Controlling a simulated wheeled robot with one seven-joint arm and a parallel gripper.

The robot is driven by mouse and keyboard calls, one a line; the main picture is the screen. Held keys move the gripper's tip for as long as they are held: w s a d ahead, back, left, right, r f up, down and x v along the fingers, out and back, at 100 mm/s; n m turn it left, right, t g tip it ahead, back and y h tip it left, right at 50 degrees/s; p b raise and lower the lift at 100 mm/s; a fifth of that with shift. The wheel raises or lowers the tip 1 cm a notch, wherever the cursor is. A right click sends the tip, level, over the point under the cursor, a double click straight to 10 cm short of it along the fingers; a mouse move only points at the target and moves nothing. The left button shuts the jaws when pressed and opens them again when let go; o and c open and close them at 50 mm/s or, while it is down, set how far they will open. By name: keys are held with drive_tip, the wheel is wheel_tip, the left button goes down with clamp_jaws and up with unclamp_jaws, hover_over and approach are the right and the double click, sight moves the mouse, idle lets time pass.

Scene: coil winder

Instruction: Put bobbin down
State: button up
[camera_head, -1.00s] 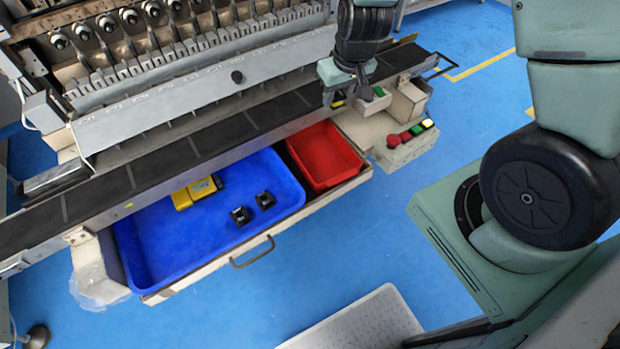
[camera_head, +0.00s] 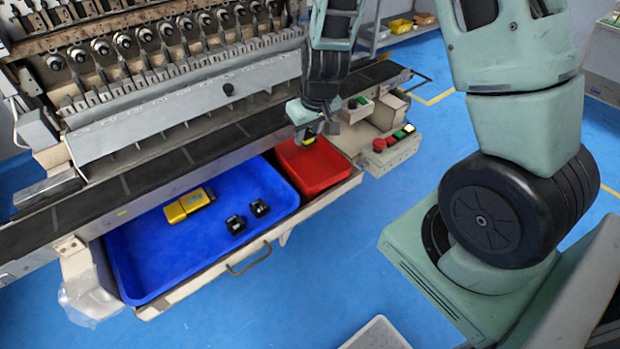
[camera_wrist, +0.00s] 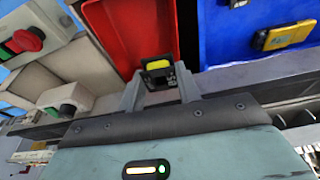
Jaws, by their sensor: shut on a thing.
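My gripper (camera_head: 307,136) is shut on a small black bobbin with a yellow face. The held bobbin (camera_wrist: 158,68) shows between the two fingers in the wrist view, at the near edge of the red bin (camera_wrist: 125,35). In the head view the gripper hangs over the back edge of the red bin (camera_head: 318,172), beside the conveyor. Two black bobbins (camera_head: 236,224) (camera_head: 260,208) stand in the blue bin (camera_head: 165,262), together with a yellow object (camera_head: 188,205). The red bin's visible floor is bare.
The dark conveyor (camera_head: 150,172) runs along the winder's front (camera_head: 150,115). A control box (camera_head: 392,150) with red and green buttons stands right of the red bin. A drawer handle (camera_head: 250,258) projects in front. A pale tray (camera_head: 376,335) lies at the bottom.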

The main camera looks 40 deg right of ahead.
drive_tip(key=b, duration=0.5)
hover_over(316, 176)
drive_tip(key=s, duration=0.1)
wheel_tip(316, 176, down, 5)
wheel_tip(316, 176, down, 10)
drive_tip(key=shift+a+r+b, duration=0.15)
drive_tip(key=shift+r+b, duration=0.1)
drive_tip(key=shift+b, duration=0.25)
drive_tip(key=shift+f, duration=0.2)
drive_tip(key=o, duration=1)
drive_tip(key=shift+r, duration=0.15)
